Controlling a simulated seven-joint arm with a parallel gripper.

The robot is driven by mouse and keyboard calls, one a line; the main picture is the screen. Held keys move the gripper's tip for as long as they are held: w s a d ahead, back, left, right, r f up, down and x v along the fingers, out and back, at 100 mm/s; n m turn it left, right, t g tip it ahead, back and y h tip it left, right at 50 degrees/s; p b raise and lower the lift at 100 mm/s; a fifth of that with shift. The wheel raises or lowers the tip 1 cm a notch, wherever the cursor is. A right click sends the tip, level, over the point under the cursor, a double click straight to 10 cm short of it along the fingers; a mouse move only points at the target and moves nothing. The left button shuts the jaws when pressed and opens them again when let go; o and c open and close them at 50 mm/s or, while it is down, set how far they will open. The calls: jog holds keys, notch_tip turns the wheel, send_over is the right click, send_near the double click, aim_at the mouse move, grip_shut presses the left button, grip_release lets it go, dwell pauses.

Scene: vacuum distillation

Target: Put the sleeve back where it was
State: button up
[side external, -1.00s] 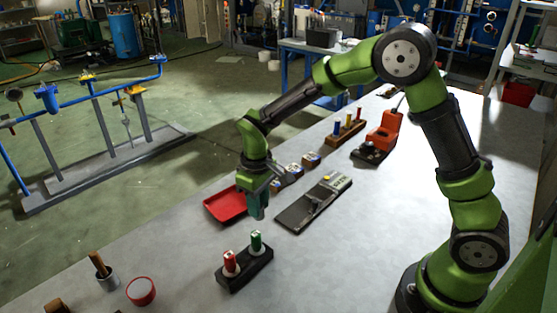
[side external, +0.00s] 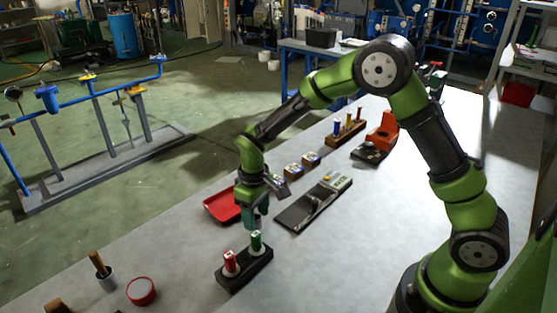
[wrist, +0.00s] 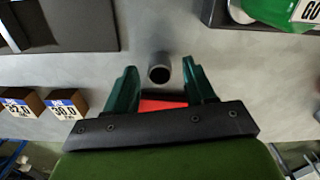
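My gripper (side external: 257,218) points down low over the bench, between the red tray (side external: 222,204) and the black stand (side external: 245,269). In the wrist view its two teal fingers (wrist: 160,66) are apart. A small grey ring with a dark hole (wrist: 159,75), likely the sleeve seen end-on, shows between the fingertips with a gap on each side. I cannot tell its height relative to the fingertips. I cannot make it out in the side view.
Small labelled boxes (side external: 294,170) and a flat dark device (side external: 313,203) lie behind the gripper. A wooden block with coloured pegs (side external: 346,131) and an orange-red device (side external: 383,135) are farther back. A cup (side external: 105,279) and a red round container (side external: 141,291) stand front left.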

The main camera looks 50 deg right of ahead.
aim_at(257, 217)
notch_tip(257, 217, up, 12)
jog(key=r, duration=0.1)
jog(key=s+d+r+m+t, duration=0.1)
jog(key=s+r+m+t, duration=0.1)
jog(key=s, duration=0.4)
jog(key=s+d+r+m+t+y, duration=0.1)
jog(key=s+d+r+m+t, duration=0.1)
jog(key=s+r, duration=0.2)
jog(key=s+d+r+m+t+y, duration=0.1)
jog(key=s+d+r+m+t, duration=0.1)
jog(key=s, duration=0.7)
jog(key=shift+s+r+t, duration=0.4)
jog(key=shift+r+t, duration=0.2)
jog(key=shift+r, duration=0.15)
